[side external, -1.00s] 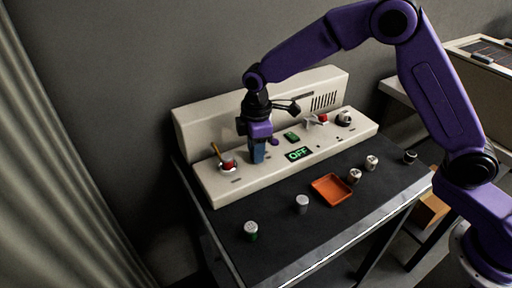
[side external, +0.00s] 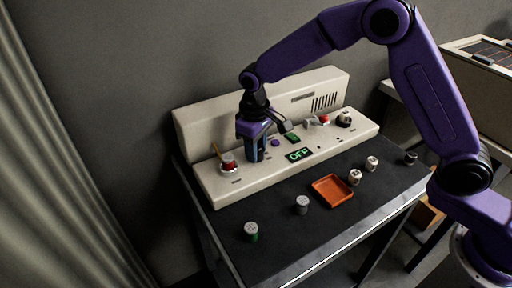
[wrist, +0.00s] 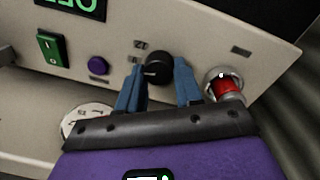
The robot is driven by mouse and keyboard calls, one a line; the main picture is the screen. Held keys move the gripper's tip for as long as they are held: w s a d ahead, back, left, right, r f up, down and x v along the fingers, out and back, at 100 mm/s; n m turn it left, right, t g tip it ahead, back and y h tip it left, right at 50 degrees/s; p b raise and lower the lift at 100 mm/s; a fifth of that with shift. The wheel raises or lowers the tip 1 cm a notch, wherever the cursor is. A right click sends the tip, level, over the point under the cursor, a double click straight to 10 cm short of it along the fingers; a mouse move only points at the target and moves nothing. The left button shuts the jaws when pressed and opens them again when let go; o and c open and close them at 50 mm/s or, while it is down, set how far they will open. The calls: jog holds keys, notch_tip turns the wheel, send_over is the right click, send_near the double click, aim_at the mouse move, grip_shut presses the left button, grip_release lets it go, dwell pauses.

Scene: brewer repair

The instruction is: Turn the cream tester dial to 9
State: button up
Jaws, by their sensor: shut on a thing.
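The cream tester (side external: 222,185) is a long panel on a dark bench, with a raised back. Its dial (wrist: 157,67) is a black round knob, seen in the wrist view with small printed marks around it, too small to read surely. My gripper (wrist: 159,72) points down at the panel with its blue fingers on either side of the dial, shut on it. In the side view my gripper (side external: 257,150) stands over the left half of the panel and hides the dial. The tester's display (side external: 299,155) reads OFF in green.
A purple button (wrist: 98,65) and a green switch (wrist: 50,47) sit left of the dial in the wrist view; a red part in a metal ring (wrist: 225,85) is close on the right. An orange tray (side external: 333,190) and several small cylinders stand on the bench.

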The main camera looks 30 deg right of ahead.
jog(key=shift+m, duration=0.6)
jog(key=o, duration=1)
jog(key=r, duration=1.7)
jog(key=shift+s+a+r, duration=0.15)
jog(key=shift+a+r, duration=0.1)
jog(key=shift+a, duration=0.05)
jog(key=s+d+f+n, duration=0.2)
jog(key=s+d, duration=0.4)
jog(key=s, duration=0.5)
jog(key=s+d+f+n, duration=0.3)
jog(key=s+d, duration=0.3)
jog(key=s, duration=0.5)
jog(key=s+d+f+n+y, duration=0.1)
jog(key=s+d+f+n, duration=0.2)
jog(key=s+d, duration=0.3)
jog(key=shift+s+d+f, duration=0.1)
jog(key=shift+s+d, duration=0.05)
jog(key=shift+s, duration=0.7)
jog(key=shift+s+d+f, duration=0.1)
jog(key=shift+s, duration=0.75)
jog(key=shift+s+d+f, duration=0.1)
jog(key=shift+s+d, duration=0.05)
jog(key=shift+s, duration=0.7)
